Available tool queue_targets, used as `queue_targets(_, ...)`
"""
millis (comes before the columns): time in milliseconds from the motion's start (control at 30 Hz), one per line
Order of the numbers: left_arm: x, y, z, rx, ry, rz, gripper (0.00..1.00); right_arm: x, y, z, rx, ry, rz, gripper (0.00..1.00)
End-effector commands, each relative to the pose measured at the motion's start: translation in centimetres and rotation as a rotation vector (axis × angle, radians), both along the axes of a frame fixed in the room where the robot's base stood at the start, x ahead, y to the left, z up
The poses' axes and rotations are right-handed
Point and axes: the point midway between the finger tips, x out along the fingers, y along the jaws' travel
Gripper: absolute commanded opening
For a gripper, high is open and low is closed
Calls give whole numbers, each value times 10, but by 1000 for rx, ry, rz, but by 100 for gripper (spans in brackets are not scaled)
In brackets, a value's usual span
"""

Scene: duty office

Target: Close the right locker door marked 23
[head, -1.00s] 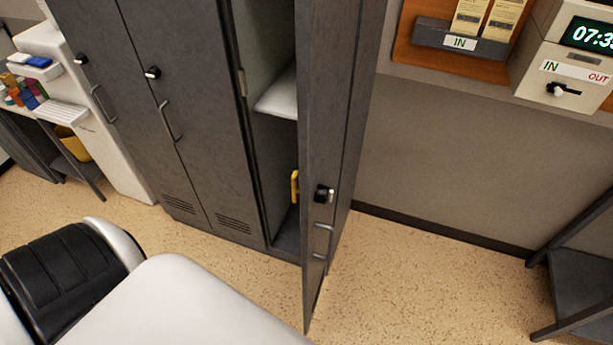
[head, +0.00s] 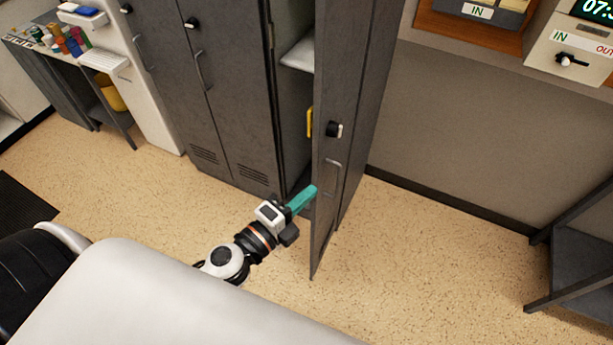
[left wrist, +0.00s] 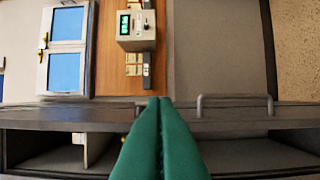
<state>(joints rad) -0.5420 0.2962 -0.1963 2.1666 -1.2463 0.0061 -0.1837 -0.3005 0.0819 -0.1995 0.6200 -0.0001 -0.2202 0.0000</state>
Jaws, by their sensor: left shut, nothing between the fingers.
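The right locker door (head: 345,75) stands open, swung out toward me. It has a black and silver lock (head: 334,129) and a grey bar handle (head: 333,165). I cannot read a number on it. My left gripper (head: 312,190) is shut and empty, its teal fingertips at the left side of the door's lower part, below the lock. I cannot tell whether they touch it. In the left wrist view, the shut fingers (left wrist: 160,102) point at the dark door (left wrist: 60,116), with the handle (left wrist: 235,98) to their right. My right gripper is not in view.
The open locker shows a white shelf (head: 298,54) and a yellow item (head: 309,121). Shut lockers (head: 235,90) stand to its left. A dark rack (head: 580,260) is at the right. The speckled floor (head: 430,260) between is clear.

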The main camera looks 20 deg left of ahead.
Motion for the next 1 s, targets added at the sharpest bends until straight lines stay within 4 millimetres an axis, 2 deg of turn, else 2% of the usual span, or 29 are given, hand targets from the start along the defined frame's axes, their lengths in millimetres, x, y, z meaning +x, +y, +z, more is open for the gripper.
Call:
queue_targets(200,30,-10,5,-1,-1,2,0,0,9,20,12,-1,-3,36)
queue_targets(533,95,-32,4,-4,0,2,0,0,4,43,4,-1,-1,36)
queue_targets(700,91,-4,-2,-1,3,3,0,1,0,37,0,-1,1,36)
queue_targets(1000,91,10,-1,-4,4,1,0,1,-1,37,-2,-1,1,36)
